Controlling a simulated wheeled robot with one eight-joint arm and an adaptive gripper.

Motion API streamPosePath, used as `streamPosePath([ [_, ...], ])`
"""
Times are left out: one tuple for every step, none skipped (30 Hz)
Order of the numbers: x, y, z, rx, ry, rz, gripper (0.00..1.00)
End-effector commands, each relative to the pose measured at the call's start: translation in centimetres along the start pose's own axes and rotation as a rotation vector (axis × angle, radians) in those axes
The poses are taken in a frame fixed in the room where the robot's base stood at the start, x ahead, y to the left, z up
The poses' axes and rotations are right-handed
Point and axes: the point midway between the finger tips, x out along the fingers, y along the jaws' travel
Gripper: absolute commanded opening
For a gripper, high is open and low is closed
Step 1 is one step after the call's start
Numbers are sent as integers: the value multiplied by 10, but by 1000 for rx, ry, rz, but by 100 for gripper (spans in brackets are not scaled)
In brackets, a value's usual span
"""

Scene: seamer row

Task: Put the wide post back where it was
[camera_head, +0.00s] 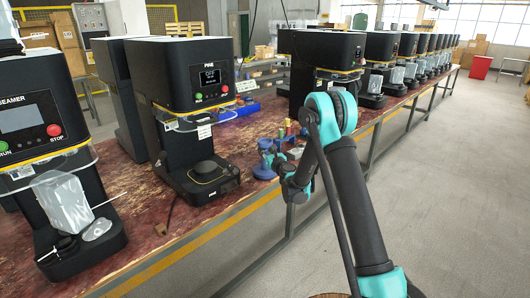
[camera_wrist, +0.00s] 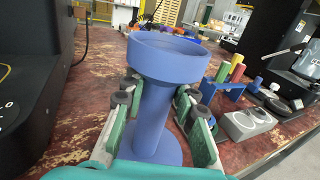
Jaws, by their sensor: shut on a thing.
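A blue post (camera_wrist: 165,58) with a wide cup-like top and a round flat base stands between my gripper's green fingers in the wrist view. My gripper (camera_wrist: 157,100) is shut on its narrower stem. The blue post also shows in the head view (camera_head: 265,160), at the bench's front edge, right of the nearest full seamer. In the head view my gripper (camera_head: 275,168) is small and partly hidden by my arm. I cannot tell whether the post's base touches the bench.
A blue rack (camera_wrist: 223,86) with coloured pegs stands to the right on the bench (camera_head: 150,215). A grey block (camera_wrist: 246,122) with round holes lies nearer. A black seamer (camera_head: 190,110) stands left of the post, and more seamers line the bench beyond.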

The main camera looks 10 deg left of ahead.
Motion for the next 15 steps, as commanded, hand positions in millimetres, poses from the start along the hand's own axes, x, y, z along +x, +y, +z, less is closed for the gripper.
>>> streamPosePath([
  [0, 0, -6, 0, 0, 0, 0],
  [0, 0, -8, 0, 0, 0, 0],
  [0, 0, -9, 0, 0, 0, 0],
  [0, 0, -9, 0, 0, 0, 0],
  [0, 0, -9, 0, 0, 0, 0],
  [0, 0, -8, 0, 0, 0, 0],
  [0, 0, -8, 0, 0, 0, 0],
  [0, 0, -8, 0, 0, 0, 0],
  [0, 0, -8, 0, 0, 0, 0],
  [0, 0, -9, 0, 0, 0, 0],
  [0, 0, -9, 0, 0, 0, 0],
  [0, 0, -11, 0, 0, 0, 0],
  [0, 0, -12, 0, 0, 0, 0],
  [0, 0, -11, 0, 0, 0, 31],
  [0, 0, -11, 0, 0, 0, 36],
])
